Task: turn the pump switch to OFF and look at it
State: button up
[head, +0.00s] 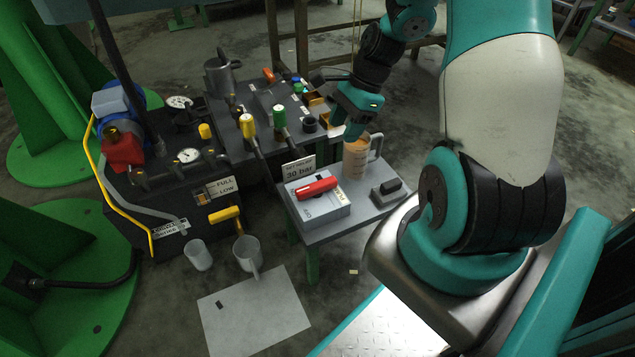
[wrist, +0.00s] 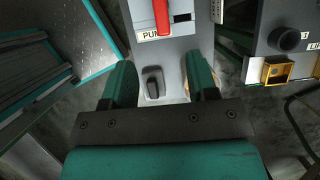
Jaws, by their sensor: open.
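The pump switch is a grey box (head: 322,207) with a red handle (head: 317,187) on top, standing on the small grey table. In the wrist view the red handle (wrist: 162,12) is at the top edge, beside a partly cut-off PUMP label (wrist: 152,35). My gripper (head: 352,130) is above the table, behind and right of the switch, apart from it. In the wrist view its two fingers (wrist: 162,82) are spread with nothing held between them.
A measuring jug (head: 356,160) with tan liquid stands just below my gripper. A small grey block with a black top (head: 388,188) sits on the table's right side; it also shows in the wrist view (wrist: 153,84). A 30 bar sign (head: 298,169) stands behind the switch.

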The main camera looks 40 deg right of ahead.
aim_at(318, 184)
jog(key=b+x, duration=0.8)
jog(key=x, duration=0.9)
jog(key=shift+d+f, duration=0.1)
jog(key=c, duration=0.9)
